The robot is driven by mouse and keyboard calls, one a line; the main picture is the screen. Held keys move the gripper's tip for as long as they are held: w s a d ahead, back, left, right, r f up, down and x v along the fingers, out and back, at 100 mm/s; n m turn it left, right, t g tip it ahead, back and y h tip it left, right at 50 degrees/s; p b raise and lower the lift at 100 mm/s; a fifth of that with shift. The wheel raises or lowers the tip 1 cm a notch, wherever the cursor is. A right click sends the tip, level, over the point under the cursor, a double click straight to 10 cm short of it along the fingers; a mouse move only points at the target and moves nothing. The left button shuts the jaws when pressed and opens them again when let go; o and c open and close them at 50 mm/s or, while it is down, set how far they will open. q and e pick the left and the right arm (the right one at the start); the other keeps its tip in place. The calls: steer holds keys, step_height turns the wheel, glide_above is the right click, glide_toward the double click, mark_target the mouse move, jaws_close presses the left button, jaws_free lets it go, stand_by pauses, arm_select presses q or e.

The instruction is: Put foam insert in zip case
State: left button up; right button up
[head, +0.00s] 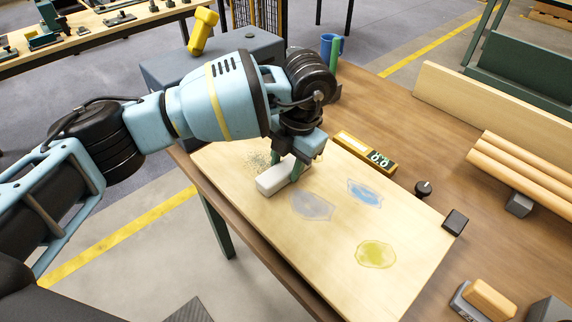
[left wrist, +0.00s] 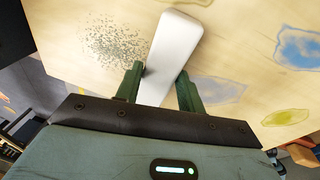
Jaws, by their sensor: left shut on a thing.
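A white oblong block (head: 270,183), which looks like the foam insert, is at the left part of a pale wooden board. My left gripper (head: 286,168) points down over it and is shut on it. In the left wrist view the block (left wrist: 178,45) runs between the two green fingers (left wrist: 158,88) and extends beyond them. Whether it touches the board is hard to tell. I cannot make out a zip case for certain in either view. My right gripper is not in view.
The board (head: 410,250) bears grey, blue and yellow stains and dark specks. A yellow device with a display (head: 365,151), a black knob (head: 423,188) and a small dark block (head: 455,222) lie near its edge. A blue mug (head: 331,45) and grey box (head: 165,72) stand behind.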

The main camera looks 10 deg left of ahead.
mark_target(283, 166)
arm_select(q)
steer(key=shift+r, duration=0.6)
step_height(283, 166, up, 2)
steer(key=shift+r, duration=0.25)
steer(key=s+a, duration=0.1)
steer(key=s, duration=0.3)
steer(key=s+a, duration=0.1)
steer(key=s, duration=0.4)
steer(key=s+r, duration=0.1)
steer(key=s, duration=0.4)
steer(key=shift+s+a, duration=0.25)
steer(key=shift+a, duration=0.15)
steer(key=shift+s+a+r, duration=0.1)
steer(key=shift+s+a, duration=0.05)
steer(key=shift+s, duration=0.5)
steer(key=shift+c, duration=0.2)
